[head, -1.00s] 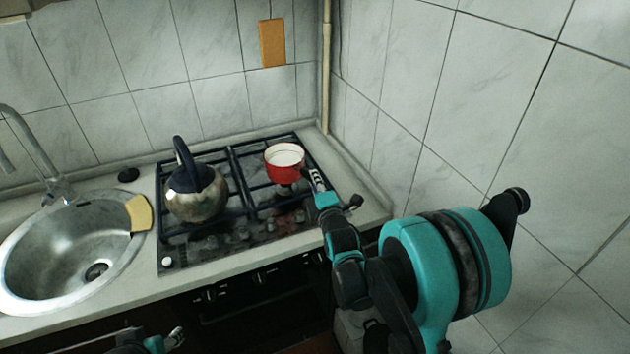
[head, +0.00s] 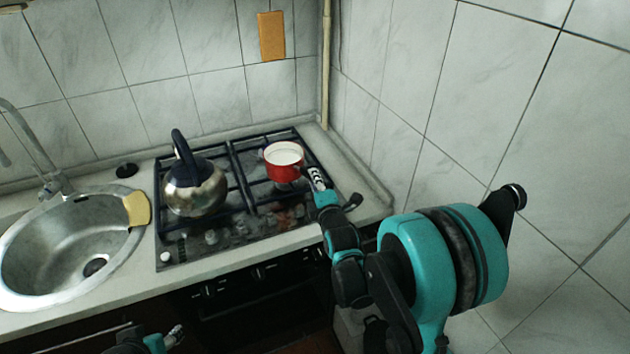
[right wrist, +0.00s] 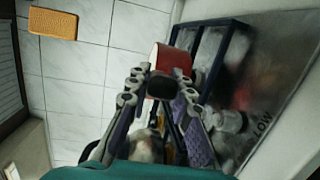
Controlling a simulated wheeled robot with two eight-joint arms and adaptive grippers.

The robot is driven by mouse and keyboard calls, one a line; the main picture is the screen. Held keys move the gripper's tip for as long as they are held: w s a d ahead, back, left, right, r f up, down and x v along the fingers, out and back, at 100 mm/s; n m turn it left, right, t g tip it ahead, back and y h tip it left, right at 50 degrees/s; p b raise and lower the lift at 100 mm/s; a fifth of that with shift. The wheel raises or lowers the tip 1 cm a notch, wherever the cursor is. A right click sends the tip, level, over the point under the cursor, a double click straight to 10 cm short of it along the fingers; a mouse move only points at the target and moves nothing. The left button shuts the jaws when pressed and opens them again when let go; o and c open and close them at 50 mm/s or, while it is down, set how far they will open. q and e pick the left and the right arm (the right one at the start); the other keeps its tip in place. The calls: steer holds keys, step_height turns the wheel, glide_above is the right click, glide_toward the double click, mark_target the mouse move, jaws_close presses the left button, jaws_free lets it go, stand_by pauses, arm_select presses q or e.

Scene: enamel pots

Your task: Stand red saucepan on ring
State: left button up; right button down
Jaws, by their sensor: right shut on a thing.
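The red saucepan (head: 284,168), white inside, is upright over the back right part of the gas hob (head: 243,230). It also shows in the right wrist view (right wrist: 172,60), with its dark handle end (right wrist: 161,87) toward the camera. My right gripper (head: 308,174) is shut on the handle, which lies between its fingers in the wrist view (right wrist: 160,92). The ring beneath the saucepan is mostly hidden, and I cannot tell whether the base touches the grate. My left gripper (head: 174,336) is low at the bottom edge, away from the saucepan; its jaws are too small to read.
A steel kettle (head: 194,192) with a dark handle stands on the hob's left side. A steel sink (head: 60,255) with a yellow sponge (head: 137,208) on its rim is further left. The tiled wall (head: 430,110) closes off the right side. An orange board (head: 272,36) hangs behind.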

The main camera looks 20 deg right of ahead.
steer(key=shift+f, duration=0.25)
steer(key=c, duration=1.3)
jaws_free()
steer(key=s+a+f+m+g, duration=0.1)
steer(key=s+a+m+g, duration=0.1)
steer(key=s+m, duration=0.3)
steer(key=s+a+f+m+g+y, duration=0.1)
steer(key=s+a+m+g, duration=0.2)
steer(key=s, duration=1.1)
steer(key=s+a+f+m+g+y, duration=0.1)
steer(key=s+a+m+g, duration=0.2)
steer(key=s+m, duration=0.5)
steer(key=shift+s+a+f+m+g, duration=0.1)
steer(key=shift+s+f+m+g, duration=0.1)
steer(key=shift+s+g, duration=0.25)
steer(key=shift+s+f+m+g, duration=0.1)
steer(key=shift+s+m+g, duration=0.15)
steer(key=shift+s, duration=0.3)
